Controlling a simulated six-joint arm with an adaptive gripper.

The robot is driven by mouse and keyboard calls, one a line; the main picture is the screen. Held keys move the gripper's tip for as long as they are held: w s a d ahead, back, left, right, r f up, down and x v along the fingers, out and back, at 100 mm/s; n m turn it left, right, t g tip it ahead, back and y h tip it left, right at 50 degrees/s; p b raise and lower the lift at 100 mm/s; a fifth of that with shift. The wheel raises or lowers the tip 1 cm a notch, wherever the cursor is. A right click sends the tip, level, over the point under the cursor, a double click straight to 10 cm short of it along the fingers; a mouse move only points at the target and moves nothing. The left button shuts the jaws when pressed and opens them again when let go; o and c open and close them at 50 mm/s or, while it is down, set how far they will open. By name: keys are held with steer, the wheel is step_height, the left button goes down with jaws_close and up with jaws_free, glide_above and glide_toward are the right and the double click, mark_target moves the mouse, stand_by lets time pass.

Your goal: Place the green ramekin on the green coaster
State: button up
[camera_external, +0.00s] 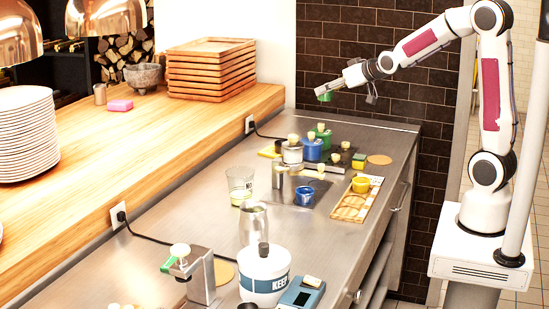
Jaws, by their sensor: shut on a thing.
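My gripper (331,91) is at the end of the outstretched arm, high above the far end of the steel counter. It is shut on a small green thing, which looks like the green ramekin (324,97); it is held in the air, clear of everything below. I cannot make out a green coaster for sure. A small green block-like thing (359,160) lies on the counter at the far right, beside a round tan disc (379,159).
Below stand green (321,139) and blue (312,151) pots, a blue ramekin (305,196) and a yellow ramekin (361,184) by a wooden tray (347,213). A glass (240,182), metal pitcher (253,224) and white tub (264,276) stand nearer. A brick wall is behind.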

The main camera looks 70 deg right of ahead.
steer(key=w+a+f+n+y, duration=0.15)
steer(key=w+a, duration=0.35)
steer(key=a, duration=0.6)
steer(key=w+a+n+y, duration=0.2)
steer(key=w+a, duration=0.4)
steer(key=a, duration=0.5)
steer(key=w+a+f+n+y, duration=0.15)
steer(key=w+a, duration=0.35)
steer(key=a, duration=0.6)
steer(key=s+a+f+n+y, duration=0.2)
steer(key=a, duration=1)
steer(key=s+a+f+n+y, duration=0.2)
steer(key=a, duration=1.1)
steer(key=s+a+f+n+g+y, duration=0.1)
steer(key=s+a+f+n+y, duration=0.1)
steer(key=a, duration=1)
steer(key=shift+a, duration=0.2)
steer(key=shift+f, duration=0.1)
steer(key=shift+f, duration=2.95)
steer(key=shift+f, duration=1.9)
